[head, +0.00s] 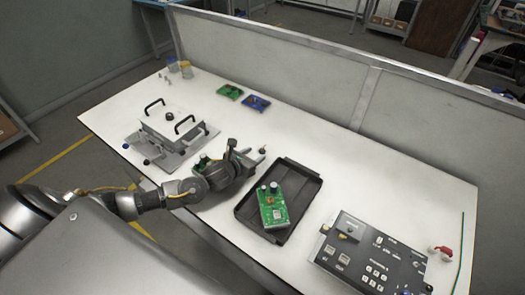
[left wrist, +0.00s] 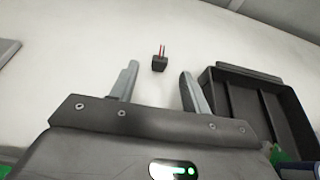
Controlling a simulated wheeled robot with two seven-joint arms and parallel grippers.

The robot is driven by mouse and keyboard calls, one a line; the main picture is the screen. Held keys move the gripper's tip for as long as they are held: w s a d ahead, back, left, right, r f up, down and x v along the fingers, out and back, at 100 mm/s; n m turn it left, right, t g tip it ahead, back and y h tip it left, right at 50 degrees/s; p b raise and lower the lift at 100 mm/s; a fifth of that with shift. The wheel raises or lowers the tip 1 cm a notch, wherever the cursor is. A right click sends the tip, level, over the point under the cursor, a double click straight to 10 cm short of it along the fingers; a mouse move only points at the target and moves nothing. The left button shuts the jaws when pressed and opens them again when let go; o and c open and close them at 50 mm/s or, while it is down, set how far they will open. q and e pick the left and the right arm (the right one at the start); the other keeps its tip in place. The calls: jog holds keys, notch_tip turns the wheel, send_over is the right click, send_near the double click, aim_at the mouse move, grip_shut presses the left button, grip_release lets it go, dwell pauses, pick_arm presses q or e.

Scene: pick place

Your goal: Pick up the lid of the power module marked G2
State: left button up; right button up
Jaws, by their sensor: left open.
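My left gripper (head: 254,156) is open and empty low over the middle of the white table, left of the black tray. In the left wrist view its two fingers (left wrist: 158,88) are spread wide. No G2 mark is readable, so I cannot tell whether this block is the lid. My right gripper is not in view.
A black tray (head: 299,172) holds a green circuit board (head: 272,207). A grey control panel (head: 372,252) lies at front right. A white fixture with black handles (head: 170,127) stands left. Green (head: 230,91) and blue (head: 256,103) boards lie at the back. A partition (head: 270,60) borders the table.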

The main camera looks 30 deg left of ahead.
aim_at(261, 151)
pick_arm(q)
jog(key=shift+w, duration=0.4)
jog(key=p+x, duration=0.1)
jog(key=x, duration=0.3)
jog(key=shift+w+d+f, duration=0.1)
jog(key=shift+w+f, duration=0.05)
jog(key=shift+f, duration=0.05)
grip_shut()
